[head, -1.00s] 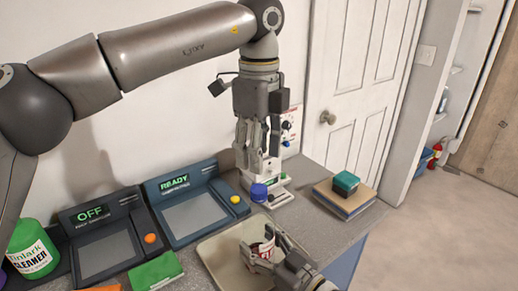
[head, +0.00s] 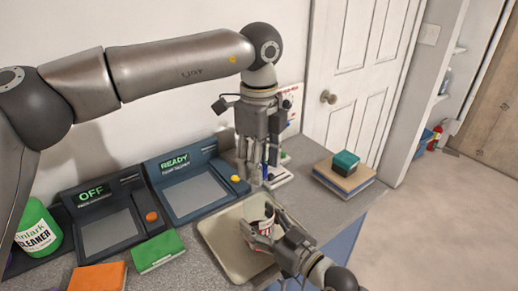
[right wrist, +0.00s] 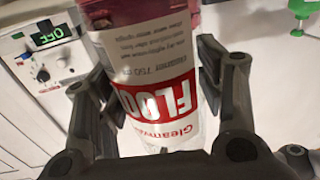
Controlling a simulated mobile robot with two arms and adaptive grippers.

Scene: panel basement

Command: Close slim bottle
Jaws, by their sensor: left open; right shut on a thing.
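The slim bottle (head: 263,213), with a white and red label, is over the beige tray in the head view. My right gripper (head: 262,232) is shut on it. In the right wrist view, the bottle (right wrist: 160,70) shows "FLOO" lettering and pink parts at the top, between the two fingers. My left gripper (head: 254,178) points down with open fingers, just above and slightly left of the bottle in the head view. No cap is clearly visible; the left fingers may hide it. The bottle's mouth is too small to make out.
The tray (head: 222,243) lies at the counter's front. Two panel devices, READY (head: 195,192) and OFF (head: 105,225), stand left. A green box (head: 158,250), an orange box (head: 98,277) and a cleaner bottle (head: 38,230) are further left. Stacked books (head: 343,178) lie right.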

